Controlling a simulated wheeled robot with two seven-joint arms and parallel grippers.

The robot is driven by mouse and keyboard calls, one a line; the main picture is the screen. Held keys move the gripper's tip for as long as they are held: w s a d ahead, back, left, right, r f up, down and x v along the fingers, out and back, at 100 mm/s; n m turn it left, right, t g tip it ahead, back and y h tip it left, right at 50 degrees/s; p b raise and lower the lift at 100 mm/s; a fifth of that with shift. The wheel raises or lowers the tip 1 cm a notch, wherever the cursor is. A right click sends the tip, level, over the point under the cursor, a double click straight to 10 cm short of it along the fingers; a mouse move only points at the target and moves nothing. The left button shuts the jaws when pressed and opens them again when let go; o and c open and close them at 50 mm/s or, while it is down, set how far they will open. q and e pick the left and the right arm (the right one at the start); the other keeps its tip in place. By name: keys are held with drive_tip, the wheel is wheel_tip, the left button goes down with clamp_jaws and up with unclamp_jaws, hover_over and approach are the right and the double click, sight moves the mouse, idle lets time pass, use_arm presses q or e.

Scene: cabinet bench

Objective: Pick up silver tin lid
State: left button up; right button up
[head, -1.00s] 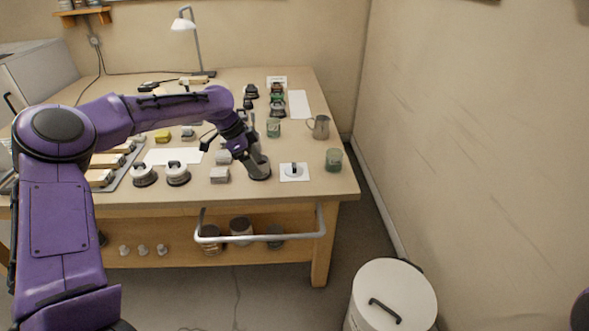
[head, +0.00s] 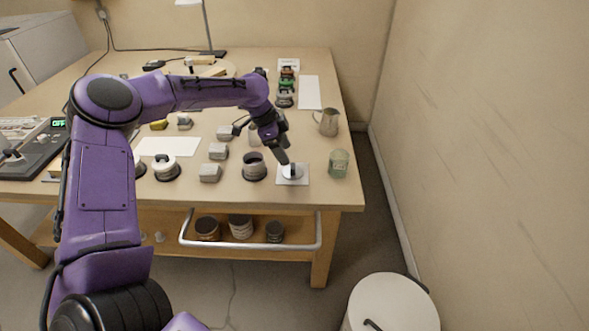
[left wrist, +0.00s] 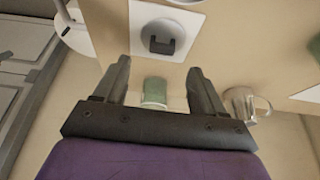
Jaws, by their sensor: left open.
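The silver tin lid (head: 292,174) is a pale disc with a black handle, lying on a white card near the bench's front right. It shows in the left wrist view (left wrist: 151,43), ahead of the fingertips. My left gripper (head: 284,160) points down just above the lid in the head view. In the left wrist view its two fingers (left wrist: 158,68) are spread, with nothing between them. Whether they touch the lid is unclear. My right gripper is in neither current view.
Several grey blocks (head: 210,173) sit further left. A white lidded bin (head: 392,303) is on the floor.

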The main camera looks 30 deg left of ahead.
sight(294, 166)
use_arm(q)
drive_tip(key=x, duration=0.6)
drive_tip(key=shift+w, duration=0.2)
drive_tip(key=c, duration=1.1)
